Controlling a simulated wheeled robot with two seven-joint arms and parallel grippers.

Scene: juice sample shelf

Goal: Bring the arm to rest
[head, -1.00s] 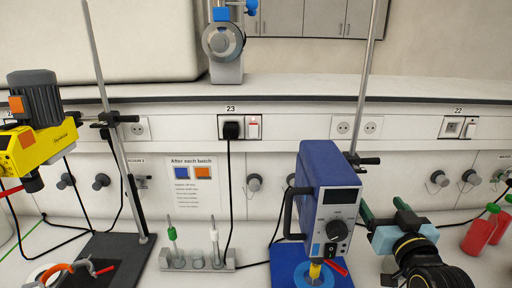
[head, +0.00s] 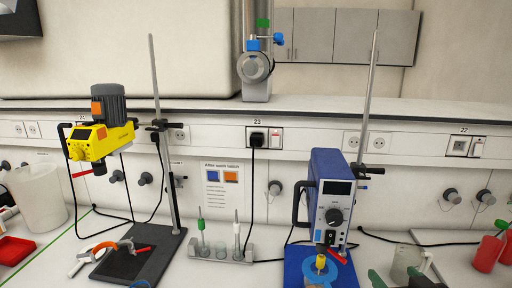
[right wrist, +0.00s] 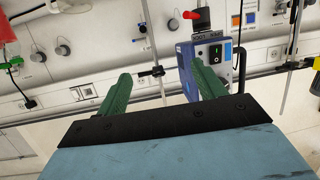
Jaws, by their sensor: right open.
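My right gripper (head: 408,277) shows only partly at the bottom right edge of the head view. Its green fingers are spread and nothing is between them. In the right wrist view the same gripper (right wrist: 162,84) has its two green fingers wide apart and empty. A blue stirrer unit with a dial (head: 331,198) stands to the left of it in the head view. The blue unit also shows beyond the fingers in the right wrist view (right wrist: 216,60). My left gripper is not in view.
A yellow stirrer (head: 100,140) hangs on a stand at left. A small rack (head: 221,250) with tubes stands in the middle. A clear beaker (head: 406,262) is close to my right gripper, and red bottles (head: 488,252) stand at far right. A white bucket (head: 40,198) is at far left.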

